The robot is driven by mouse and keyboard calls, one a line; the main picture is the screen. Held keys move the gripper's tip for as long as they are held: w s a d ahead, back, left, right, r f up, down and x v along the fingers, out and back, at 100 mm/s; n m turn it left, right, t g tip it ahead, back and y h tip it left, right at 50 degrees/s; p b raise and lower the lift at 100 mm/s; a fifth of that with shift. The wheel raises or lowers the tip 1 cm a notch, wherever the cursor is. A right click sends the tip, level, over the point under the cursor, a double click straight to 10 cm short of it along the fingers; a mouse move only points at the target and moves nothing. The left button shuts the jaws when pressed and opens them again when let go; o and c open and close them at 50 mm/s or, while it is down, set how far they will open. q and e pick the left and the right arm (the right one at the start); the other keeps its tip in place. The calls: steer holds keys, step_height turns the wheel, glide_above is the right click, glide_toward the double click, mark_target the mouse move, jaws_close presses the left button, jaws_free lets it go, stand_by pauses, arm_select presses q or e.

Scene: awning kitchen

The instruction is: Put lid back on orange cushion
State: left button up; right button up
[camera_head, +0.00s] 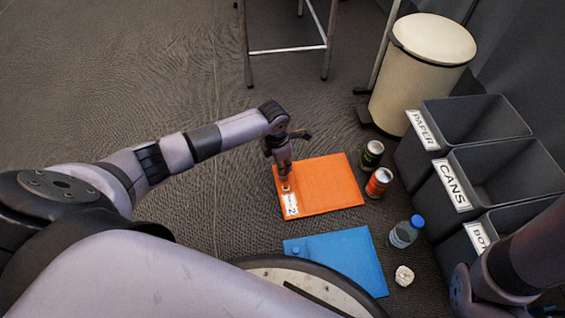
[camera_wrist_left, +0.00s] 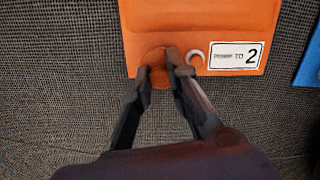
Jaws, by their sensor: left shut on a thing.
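The orange cushion (camera_head: 320,185) lies flat on the floor, with a white label at its near left corner. In the left wrist view the cushion (camera_wrist_left: 200,18) shows a pale ring-shaped opening (camera_wrist_left: 193,58) beside the label. My left gripper (camera_head: 285,180) reaches down over the cushion's left edge. In the left wrist view its fingers (camera_wrist_left: 162,72) are closed around a small round orange lid (camera_wrist_left: 160,79), to the left of the opening. The fingers partly hide the lid, and I cannot tell how high it is above the cushion. My right gripper does not show.
A blue cushion (camera_head: 340,262) lies nearer me. Two cans (camera_head: 372,153) (camera_head: 379,182), a bottle (camera_head: 405,232) and a crumpled white ball (camera_head: 404,276) stand to the right, before labelled grey bins (camera_head: 485,180). A cream bin (camera_head: 420,75) stands behind. The floor left is clear.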

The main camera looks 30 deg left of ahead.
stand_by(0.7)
arm_select(q)
steer(key=o, duration=0.8)
steer(key=shift+o, duration=0.6)
steer(key=o, duration=0.4)
